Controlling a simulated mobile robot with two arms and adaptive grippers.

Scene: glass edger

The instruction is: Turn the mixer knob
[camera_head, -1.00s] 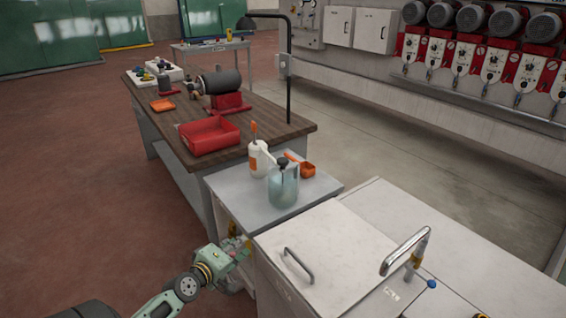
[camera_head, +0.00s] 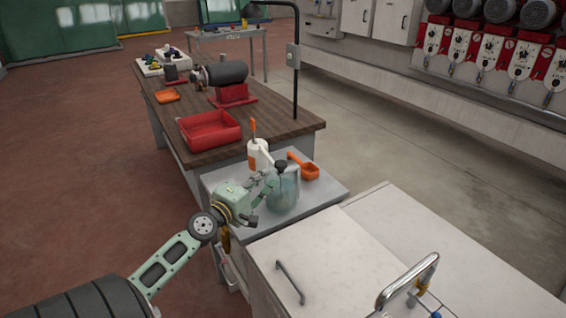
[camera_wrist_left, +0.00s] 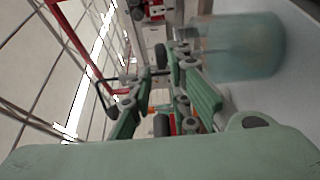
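A pale glass jar (camera_head: 284,192) with a black knob-like top (camera_head: 281,166) stands on the small grey table. A chrome tap (camera_head: 409,277) on the white cabinet has a small blue knob (camera_head: 436,315) beside it at the bottom edge. I cannot tell which is the mixer knob. My left gripper (camera_head: 262,194) is just left of the jar in the head view. In the left wrist view my left gripper (camera_wrist_left: 165,95) has its fingers apart with nothing gripped. The jar (camera_wrist_left: 250,45) shows beyond the right finger; contact is unclear. My right gripper is out of view.
A white bottle (camera_head: 258,155) and an orange scoop (camera_head: 308,171) stand close behind the jar. The white cabinet (camera_head: 325,250) with a handle (camera_head: 290,283) is in front. A red bin (camera_head: 210,131) sits on the wooden workbench (camera_head: 285,124). Floor at left is clear.

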